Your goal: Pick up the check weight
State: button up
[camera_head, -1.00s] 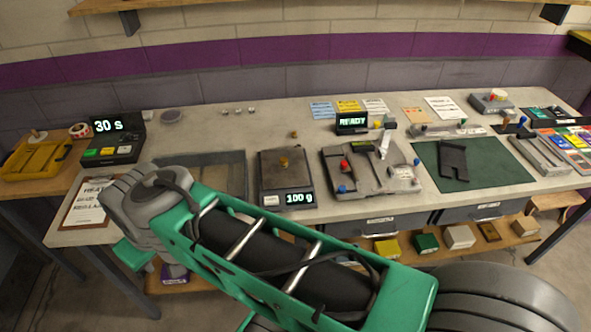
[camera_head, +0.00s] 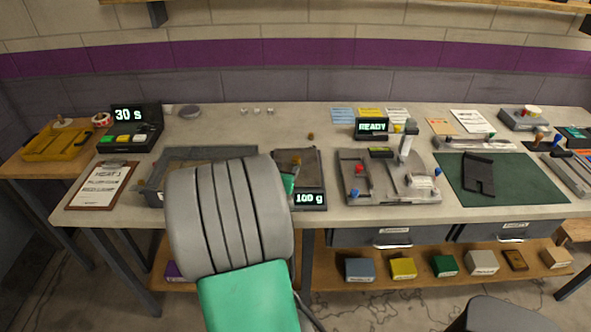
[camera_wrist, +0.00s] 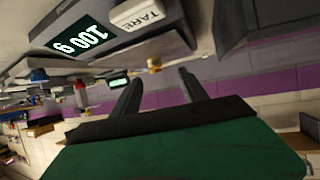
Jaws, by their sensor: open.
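The check weight (camera_head: 296,159) is a small brass-coloured piece on the pan of the scale (camera_head: 313,175), which reads 100 g. My arm's grey link covers the bench just left of the scale and hides my gripper in the head view. In the wrist view my gripper (camera_wrist: 159,80) is open and empty, its two dark fingers apart. That view is turned nearly upside down and shows the scale (camera_wrist: 110,42) close by. A small brass piece (camera_wrist: 154,65) shows beyond the fingertips, apart from them; it looks like the weight, but I cannot be sure.
A grey tray (camera_head: 215,152) lies left of the scale, partly hidden by my arm. A grey fixture (camera_head: 348,190) stands close to the right. Bare bench lies behind the scale.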

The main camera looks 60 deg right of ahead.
aim_at(295, 161)
jog(key=x, duration=0.3)
jog(key=p+x, duration=0.1)
jog(key=x, duration=0.1)
jog(key=s+x, duration=0.1)
jog(key=x, duration=0.2)
jog(key=shift+d+r+p, duration=0.1)
jog(key=shift+d+p, duration=0.3)
jog(key=shift+d, duration=0.05)
jog(key=shift+c, duration=0.3)
grip_shut()
